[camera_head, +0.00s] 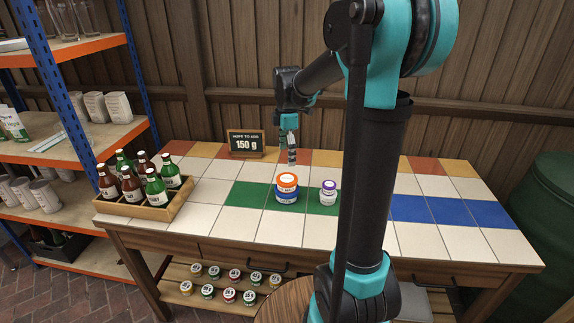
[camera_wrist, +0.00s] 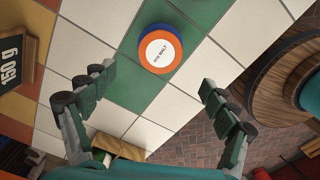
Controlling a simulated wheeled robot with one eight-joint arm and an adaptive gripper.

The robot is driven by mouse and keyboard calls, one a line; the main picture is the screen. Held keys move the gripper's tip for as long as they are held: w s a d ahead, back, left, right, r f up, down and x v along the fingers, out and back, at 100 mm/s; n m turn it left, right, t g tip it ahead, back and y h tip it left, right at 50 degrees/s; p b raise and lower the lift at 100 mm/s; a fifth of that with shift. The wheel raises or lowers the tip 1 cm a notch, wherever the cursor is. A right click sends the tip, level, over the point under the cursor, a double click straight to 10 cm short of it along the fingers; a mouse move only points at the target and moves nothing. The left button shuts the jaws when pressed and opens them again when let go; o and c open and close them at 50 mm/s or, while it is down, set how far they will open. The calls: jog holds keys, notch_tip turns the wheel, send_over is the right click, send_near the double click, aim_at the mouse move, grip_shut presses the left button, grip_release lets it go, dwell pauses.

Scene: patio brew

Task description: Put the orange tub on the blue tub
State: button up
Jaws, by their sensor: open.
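The orange tub (camera_head: 287,181) sits on top of the blue tub (camera_head: 286,196), and the stack stands upright on the green tiles of the table. In the wrist view the orange tub (camera_wrist: 160,50) shows its white-labelled lid, with a rim of the blue tub (camera_wrist: 151,28) showing at its edge. My gripper (camera_head: 291,158) is above and behind the stack in the head view, apart from it. In the wrist view my gripper (camera_wrist: 162,82) has its fingers spread wide with nothing between them.
A purple-lidded tub (camera_head: 328,193) stands just right of the stack. A wooden crate of bottles (camera_head: 150,207) is at the table's left. A sign reading 150 g (camera_head: 246,143) stands at the back. Several small tubs sit on the shelf below. Tiles around the stack are mostly clear.

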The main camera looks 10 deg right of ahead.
jog(key=s+d+f+m+t, duration=0.1)
jog(key=s+f+m, duration=0.3)
jog(key=s+m, duration=0.2)
jog(key=s+d+f+m+t, duration=0.1)
jog(key=s+f+m, duration=0.3)
jog(key=s+m, duration=0.2)
jog(key=s+d+f+m+t, duration=0.2)
jog(key=s+f+m, duration=0.2)
jog(key=s, duration=0.6)
jog(key=shift+f+m, duration=0.2)
jog(key=shift+m, duration=0.5)
jog(key=shift+f+m, duration=0.2)
jog(key=shift+m, duration=0.5)
